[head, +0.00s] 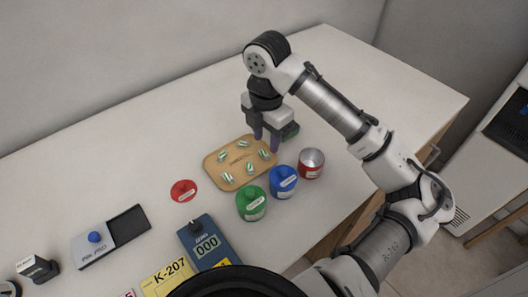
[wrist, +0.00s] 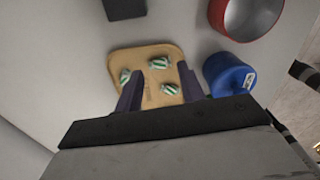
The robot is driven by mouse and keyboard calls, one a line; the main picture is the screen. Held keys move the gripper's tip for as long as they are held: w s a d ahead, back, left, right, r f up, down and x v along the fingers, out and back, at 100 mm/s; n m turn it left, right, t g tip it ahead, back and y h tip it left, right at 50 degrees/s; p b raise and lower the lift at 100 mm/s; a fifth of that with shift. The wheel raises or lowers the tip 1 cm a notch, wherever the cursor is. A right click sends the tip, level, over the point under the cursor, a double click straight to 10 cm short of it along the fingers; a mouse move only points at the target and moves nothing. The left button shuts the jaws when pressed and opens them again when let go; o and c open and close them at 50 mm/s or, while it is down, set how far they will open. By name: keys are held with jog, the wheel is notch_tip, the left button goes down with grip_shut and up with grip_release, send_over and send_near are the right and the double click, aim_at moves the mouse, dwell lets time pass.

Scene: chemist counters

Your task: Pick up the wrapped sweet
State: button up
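Several green-and-white wrapped sweets lie on a tan tray (head: 213,172); one sweet (head: 262,154) is at its right end, near my gripper (head: 267,141). My gripper points down over that end with its purple fingers apart. In the wrist view, my gripper (wrist: 160,72) is open. One sweet (wrist: 158,63) appears between the fingertips, another sweet (wrist: 170,89) between the fingers, and a third (wrist: 125,76) left of the left finger. Nothing is held. The fingers' exact height above the tray (wrist: 118,58) is hard to tell, and they hide part of it.
A green canister (head: 251,205), blue canister (head: 284,183) and open red tin (head: 312,164) stand close in front of the tray. A red lid (head: 184,191) lies left. The back of the counter is clear.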

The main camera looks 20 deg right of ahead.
aim_at(265, 151)
jog(key=shift+a+f, duration=0.15)
jog(key=shift+f, duration=1.65)
jog(key=c, duration=0.7)
jog(key=shift+r, duration=0.15)
notch_tip(265, 151, up, 20)
jog(key=shift+f, duration=0.1)
jog(key=shift+f, duration=0.2)
